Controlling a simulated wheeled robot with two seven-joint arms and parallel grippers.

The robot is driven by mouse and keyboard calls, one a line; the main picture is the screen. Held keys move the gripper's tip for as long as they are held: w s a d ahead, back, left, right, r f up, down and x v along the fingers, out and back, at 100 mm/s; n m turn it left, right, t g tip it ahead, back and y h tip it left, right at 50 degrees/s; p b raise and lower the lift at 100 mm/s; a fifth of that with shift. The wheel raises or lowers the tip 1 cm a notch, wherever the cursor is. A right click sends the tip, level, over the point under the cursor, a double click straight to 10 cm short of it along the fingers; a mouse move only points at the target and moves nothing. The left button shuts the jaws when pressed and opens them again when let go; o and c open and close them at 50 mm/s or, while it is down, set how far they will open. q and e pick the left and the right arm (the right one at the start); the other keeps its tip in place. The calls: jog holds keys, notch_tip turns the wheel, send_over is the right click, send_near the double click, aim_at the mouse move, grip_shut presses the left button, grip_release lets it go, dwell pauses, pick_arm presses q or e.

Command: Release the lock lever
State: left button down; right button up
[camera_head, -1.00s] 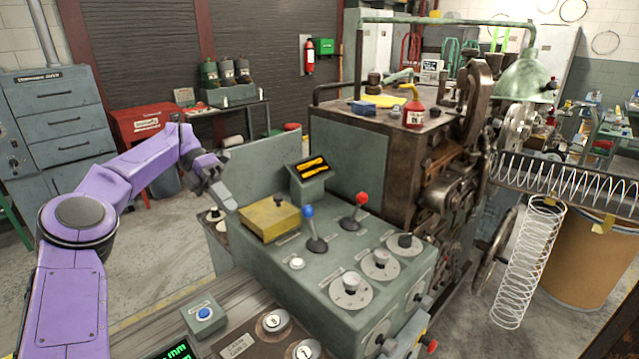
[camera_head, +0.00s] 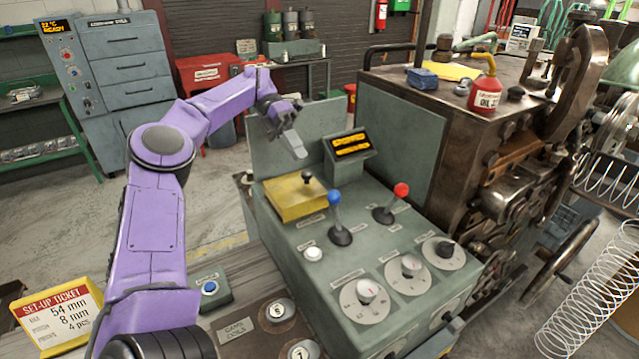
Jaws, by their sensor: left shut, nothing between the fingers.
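The green control console (camera_head: 290,240) carries several levers. A short black-knobbed lever (camera_head: 308,178) stands on a yellow plate (camera_head: 288,199) at its back left. A blue-knobbed lever (camera_head: 335,205) and a red-knobbed lever (camera_head: 393,205) stand upright on the console top. I cannot tell from labels which is the lock lever. My left gripper (camera_head: 299,150) is shut and empty, pointing down above and slightly behind the black-knobbed lever, apart from it. My right gripper is not in view.
A lit display box (camera_head: 350,144) stands just right of my left gripper. Dials (camera_head: 365,300) line the console front. The rusty coiler machine (camera_head: 480,140) with an oil can (camera_head: 485,88) rises at right. A set-up ticket (camera_head: 55,315) stands at lower left.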

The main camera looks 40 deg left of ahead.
pick_arm(q)
jog(key=shift+w+d+f, duration=0.2)
jog(key=shift+d+f, duration=0.45)
jog(key=shift+w+d+f, duration=0.2)
jog(key=shift+d+f, duration=0.4)
send_near(337, 209)
notch_tip(337, 209, down, 2)
jog(key=d, duration=0.1)
jog(key=shift+d+f+p, duration=0.3)
jog(key=shift+d+f, duration=0.05)
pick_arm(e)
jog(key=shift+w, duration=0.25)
pick_arm(q)
jog(key=shift+d, duration=0.1)
